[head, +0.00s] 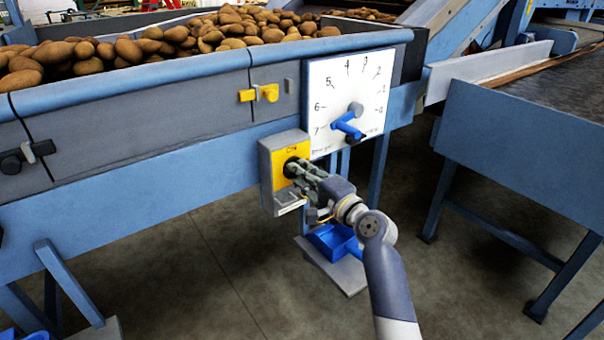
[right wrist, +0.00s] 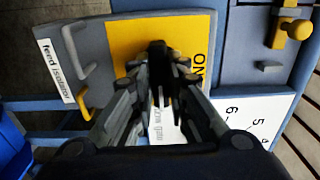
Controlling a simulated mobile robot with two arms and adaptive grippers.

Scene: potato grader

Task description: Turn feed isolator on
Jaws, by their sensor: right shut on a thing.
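The feed isolator (head: 266,186) is a grey box with a yellow plate, fixed to the blue frame under the potato hopper. In the right wrist view, its label (right wrist: 54,70) reads "feed isolator" and "ON" stands on the yellow plate (right wrist: 124,38). A black knob (right wrist: 157,50) sits on the plate; it shows in the head view too (head: 289,168). My right gripper (head: 296,171) reaches it from the front right, its fingers shut on the knob's sides. The fingers hide part of the knob, so I cannot tell its exact setting. My left gripper is out of view.
A white numbered dial (head: 347,95) with a blue lever (head: 348,129) is close above right of the isolator. Yellow latches (head: 258,93) are above it. A blue bin (head: 335,240) stands below. Potatoes (head: 200,38) fill the hopper.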

